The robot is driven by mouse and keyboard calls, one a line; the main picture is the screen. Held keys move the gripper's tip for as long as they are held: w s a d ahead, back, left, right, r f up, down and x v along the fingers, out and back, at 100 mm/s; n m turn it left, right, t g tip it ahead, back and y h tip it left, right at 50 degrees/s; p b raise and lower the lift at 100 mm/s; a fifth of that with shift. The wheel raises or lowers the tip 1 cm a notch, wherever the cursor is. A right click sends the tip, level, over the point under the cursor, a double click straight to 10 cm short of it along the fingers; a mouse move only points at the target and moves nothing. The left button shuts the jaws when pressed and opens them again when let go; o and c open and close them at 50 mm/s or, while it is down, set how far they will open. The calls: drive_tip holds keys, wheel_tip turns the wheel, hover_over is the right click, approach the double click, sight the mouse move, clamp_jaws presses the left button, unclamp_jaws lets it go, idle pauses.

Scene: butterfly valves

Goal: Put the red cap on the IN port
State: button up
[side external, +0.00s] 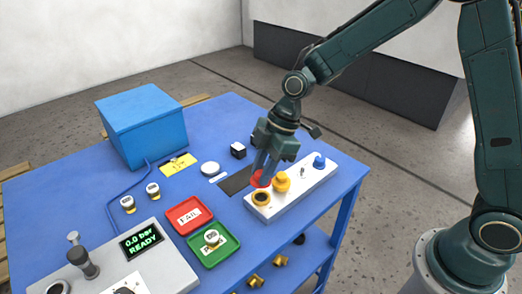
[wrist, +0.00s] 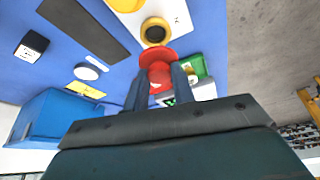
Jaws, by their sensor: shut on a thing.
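My gripper (side external: 264,165) points down over the white block (side external: 267,211) and is shut on the red cap (side external: 258,180). In the wrist view the red cap (wrist: 155,56) sits between the two fingers of my gripper (wrist: 158,80), its wide flange facing the block. A yellow-ringed port with a dark hole (side external: 261,198) is on the near end of the block, close to the cap. It also shows in the wrist view (wrist: 156,31), just beyond the flange, and looks uncovered. I cannot read an IN label. A yellow cap-like piece (side external: 282,182) stands beside it on the block.
A blue knob (side external: 319,162) and small toggle (side external: 303,173) stand farther along the block. Red (side external: 190,215) and green (side external: 214,246) trays, a white disc (side external: 210,168) and a blue box (side external: 146,123) share the blue table. A grey console (side external: 165,262) is at the front left.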

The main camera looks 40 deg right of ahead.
drive_tip(key=shift+f, duration=0.2)
drive_tip(key=shift+f, duration=2.05)
drive_tip(key=shift+f, duration=0.15)
idle(1.0)
drive_tip(key=o, duration=1.5)
drive_tip(key=shift+r, duration=2.5)
